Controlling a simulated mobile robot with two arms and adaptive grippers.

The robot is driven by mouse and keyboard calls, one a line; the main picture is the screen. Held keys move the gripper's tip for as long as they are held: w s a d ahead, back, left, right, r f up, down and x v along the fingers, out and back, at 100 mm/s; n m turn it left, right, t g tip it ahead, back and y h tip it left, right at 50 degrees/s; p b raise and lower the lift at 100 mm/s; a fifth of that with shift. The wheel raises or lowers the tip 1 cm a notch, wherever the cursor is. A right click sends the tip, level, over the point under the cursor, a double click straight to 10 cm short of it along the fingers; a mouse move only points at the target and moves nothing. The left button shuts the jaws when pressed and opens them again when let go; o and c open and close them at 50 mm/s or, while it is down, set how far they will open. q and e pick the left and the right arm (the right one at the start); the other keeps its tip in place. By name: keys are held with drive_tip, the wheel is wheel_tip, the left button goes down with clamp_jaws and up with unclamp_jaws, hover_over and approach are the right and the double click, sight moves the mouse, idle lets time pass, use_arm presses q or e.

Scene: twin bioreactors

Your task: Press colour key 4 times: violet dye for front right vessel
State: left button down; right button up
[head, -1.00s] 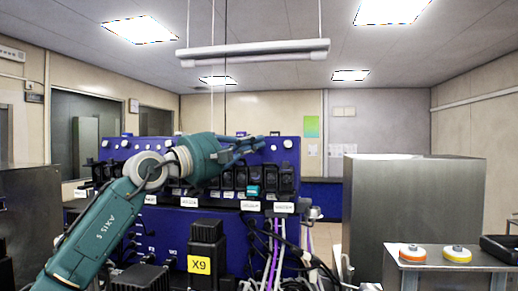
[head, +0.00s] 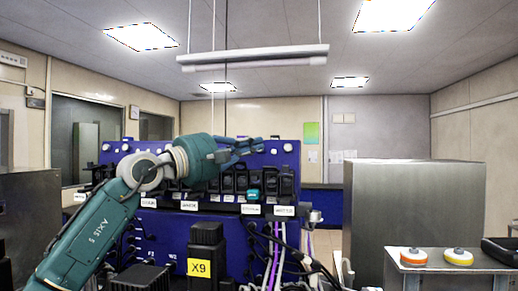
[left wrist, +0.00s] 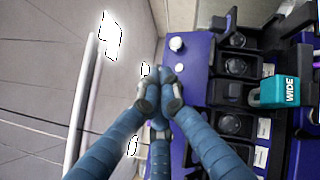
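My left gripper (head: 258,146) is in front of the upper part of the blue panel (head: 220,222). In the left wrist view its fingers meet at the tips (left wrist: 160,88), with nothing seen between them. A round white knob or button (left wrist: 176,44) shows beyond the tips; the head view shows a similar one (head: 288,147) right of the gripper. Below runs a row of black units (head: 287,183) with white labels under them. A teal piece marked WIDE (left wrist: 280,92) sticks out from this row. I cannot tell which part is the colour key. My right gripper is not in view.
A grey metal cabinet (head: 412,205) and a bench with an orange disc (head: 413,257) and a yellow disc (head: 458,257) are at the right.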

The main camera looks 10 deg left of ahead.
use_arm(q)
drive_tip(key=shift+w+f+p, duration=0.1)
drive_tip(key=shift+w+p, duration=0.4)
drive_tip(key=shift+w, duration=0.15)
drive_tip(key=shift+w, duration=0.25)
drive_tip(key=shift+w+f+p, duration=0.25)
drive_tip(key=shift+w+p, duration=0.45)
drive_tip(key=shift+p, duration=0.1)
drive_tip(key=shift+s, duration=0.1)
drive_tip(key=shift+s+r+b, duration=0.15)
drive_tip(key=shift+s+b, duration=1)
drive_tip(key=shift+s, duration=0.1)
drive_tip(key=shift+s+r, duration=0.2)
drive_tip(key=shift+s, duration=0.15)
